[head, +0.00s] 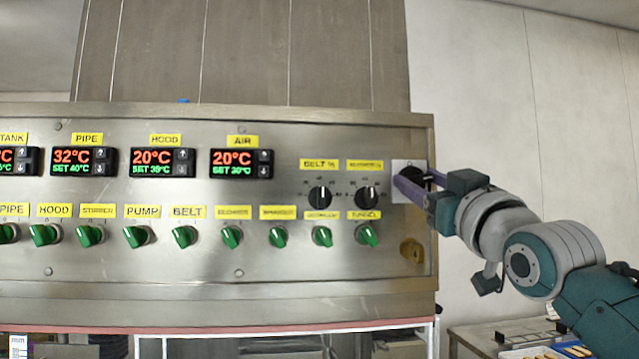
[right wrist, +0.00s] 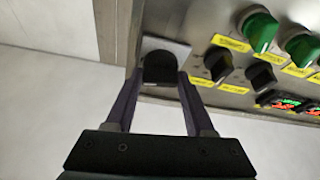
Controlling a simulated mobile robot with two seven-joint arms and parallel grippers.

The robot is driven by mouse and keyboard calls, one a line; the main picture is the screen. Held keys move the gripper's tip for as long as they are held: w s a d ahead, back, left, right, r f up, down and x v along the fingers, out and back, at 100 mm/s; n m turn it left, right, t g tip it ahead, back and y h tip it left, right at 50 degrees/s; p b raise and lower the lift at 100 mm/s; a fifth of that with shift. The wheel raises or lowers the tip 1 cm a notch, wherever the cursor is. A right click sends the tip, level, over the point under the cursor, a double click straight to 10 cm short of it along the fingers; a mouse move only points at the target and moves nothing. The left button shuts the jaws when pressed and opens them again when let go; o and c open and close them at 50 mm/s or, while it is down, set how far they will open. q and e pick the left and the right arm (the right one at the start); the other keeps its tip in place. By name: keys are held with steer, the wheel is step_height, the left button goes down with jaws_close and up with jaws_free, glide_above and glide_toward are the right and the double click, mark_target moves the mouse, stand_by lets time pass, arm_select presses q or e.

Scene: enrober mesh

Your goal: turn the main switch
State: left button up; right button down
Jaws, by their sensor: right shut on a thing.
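The main switch (right wrist: 158,66) is a black rotary knob on a pale square plate (head: 398,170) at the right end of the steel control panel. My right gripper (head: 418,187) reaches it from the right in the head view. In the right wrist view its two purple fingers (right wrist: 158,88) stand on either side of the black knob and are shut on it. The fingers hide much of the knob in the head view, so I cannot tell its exact angle. My left gripper is in neither view.
Left of the switch are two black dials (head: 367,197) and a row of green knobs (head: 322,236). Red and green displays (head: 241,163) sit above. A brass fitting (head: 412,250) is below the switch. The wall to the right is bare.

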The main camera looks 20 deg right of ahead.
steer(key=n+y, duration=0.1)
steer(key=n, duration=0.2)
steer(key=n+y+p, duration=0.1)
steer(key=n+y, duration=0.1)
steer(key=n, duration=0.1)
steer(key=shift+d+r+n+g, duration=0.15)
steer(key=shift+n+g, duration=0.15)
steer(key=n+y+p, duration=0.1)
steer(key=n, duration=0.1)
steer(key=n+y+p, duration=0.1)
steer(key=n, duration=0.1)
steer(key=shift+r+n+g+p, duration=0.1)
steer(key=shift+n+g+p, duration=0.2)
steer(key=shift+g, duration=0.1)
steer(key=n+g+p, duration=0.1)
steer(key=n+p, duration=0.1)
steer(key=n, duration=0.1)
steer(key=n+g+y+p, duration=0.1)
steer(key=n+p, duration=0.1)
steer(key=shift+d+r+n+p, duration=0.1)
steer(key=shift+r+n+p, duration=0.1)
steer(key=shift+n+p, duration=0.15)
steer(key=shift+f+n+g+p, duration=0.1)
steer(key=shift+n+g+p, duration=0.3)
steer(key=shift+n+p, duration=0.65)
steer(key=shift+f, duration=0.1)
steer(key=shift+n, duration=0.3)
steer(key=shift+c, duration=1.4)
jaws_free()
steer(key=shift+s, duration=0.1)
